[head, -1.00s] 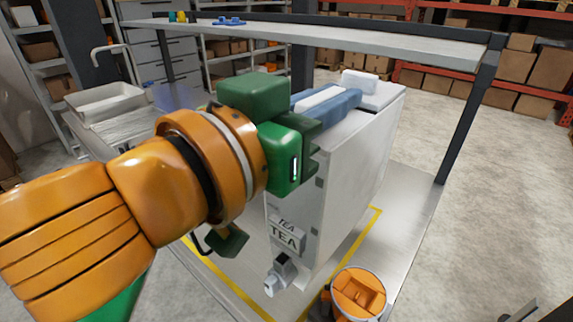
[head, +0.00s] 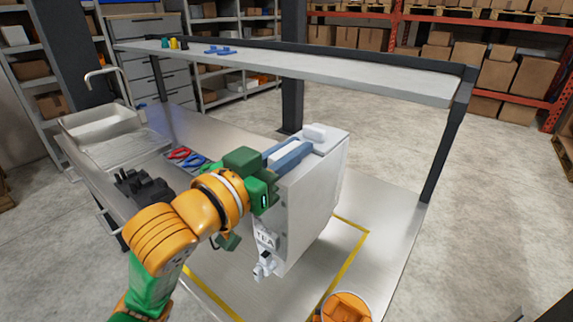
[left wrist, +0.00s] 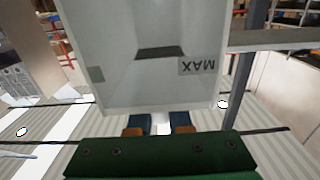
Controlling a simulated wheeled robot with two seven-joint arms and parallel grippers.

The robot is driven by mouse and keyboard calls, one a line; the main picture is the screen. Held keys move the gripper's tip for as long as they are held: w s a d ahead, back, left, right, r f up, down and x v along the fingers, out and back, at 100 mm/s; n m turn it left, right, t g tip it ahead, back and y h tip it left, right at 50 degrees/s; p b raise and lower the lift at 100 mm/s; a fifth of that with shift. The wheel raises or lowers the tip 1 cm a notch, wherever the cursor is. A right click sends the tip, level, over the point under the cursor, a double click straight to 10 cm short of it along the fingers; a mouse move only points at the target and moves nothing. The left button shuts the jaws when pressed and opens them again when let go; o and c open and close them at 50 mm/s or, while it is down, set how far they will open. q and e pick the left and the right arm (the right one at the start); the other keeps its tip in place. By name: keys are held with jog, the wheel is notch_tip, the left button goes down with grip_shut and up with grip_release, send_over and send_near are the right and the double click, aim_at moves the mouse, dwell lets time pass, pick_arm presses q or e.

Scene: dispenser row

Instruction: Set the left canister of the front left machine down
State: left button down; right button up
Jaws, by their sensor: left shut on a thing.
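The canister (head: 312,205) is a tall, narrow white box with a TEA label (head: 266,238) and a small tap (head: 263,266) low on its front. It looks upright in the head view, over the yellow-outlined part of the counter. I cannot tell whether its base touches the counter. My left gripper (head: 268,190) is at its upper front and shut on it; the fingertips are partly hidden. In the left wrist view, the canister (left wrist: 120,85) fills the upper middle, with an upside-down MAX mark. The gripper's fingers (left wrist: 160,126) meet its near edge. My right gripper is not in view.
A yellow outline (head: 350,262) marks the metal counter (head: 385,215). A shelf (head: 300,70) on dark posts spans behind the canister. A sink (head: 105,125), red and blue-handled tools (head: 185,157) and a dark object (head: 143,188) lie left. Bare counter shows right of the canister.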

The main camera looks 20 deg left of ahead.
pick_arm(q)
jog(key=shift+w+a+f+b, duration=0.15)
jog(key=shift+w+a+f, duration=0.4)
jog(key=shift+f, duration=0.9)
jog(key=shift+w+a+f+b, duration=0.25)
jog(key=shift+w+f, duration=0.45)
jog(key=shift+f, duration=0.7)
jog(key=shift+w+a+f+b, duration=0.1)
jog(key=shift+w+a+f, duration=0.45)
jog(key=shift+f, duration=0.9)
jog(key=shift+w+d, duration=0.1)
jog(key=shift+w, duration=0.05)
jog(key=shift+f, duration=0.15)
jog(key=c, duration=0.8)
grip_release()
jog(key=shift+c, duration=0.2)
